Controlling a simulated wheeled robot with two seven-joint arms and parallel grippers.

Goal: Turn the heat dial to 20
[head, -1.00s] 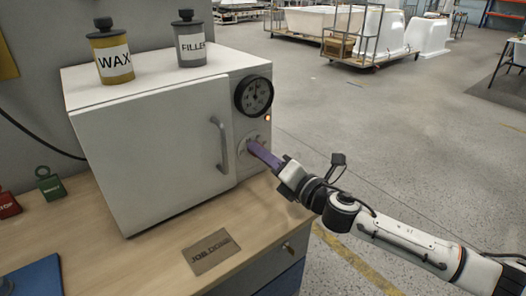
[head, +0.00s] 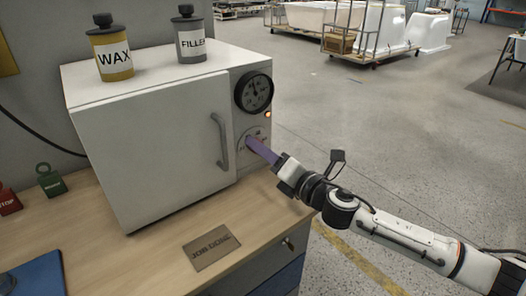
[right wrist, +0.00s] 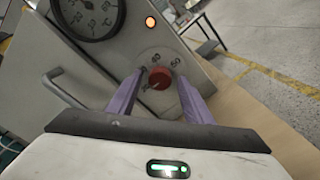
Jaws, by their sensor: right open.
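The heat dial is a red round knob (right wrist: 160,78) on a pale disc with printed numbers, on the front of the white oven (head: 150,150). In the head view my fingers largely hide the knob. My right gripper (head: 252,143) reaches the dial from the right. In the right wrist view its two purple fingers (right wrist: 160,88) are open, one on each side of the knob, with gaps visible beside it. I cannot tell which number the dial points to. A round black gauge (head: 254,92) and a lit orange lamp (head: 268,114) are above the dial. My left gripper is not in view.
The oven door handle (head: 220,142) stands out left of the dial. A WAX can (head: 112,58) and a FILLER can (head: 190,42) stand on the oven. A JOB DONE plate (head: 211,251) lies on the wooden bench. The floor right of the bench is open.

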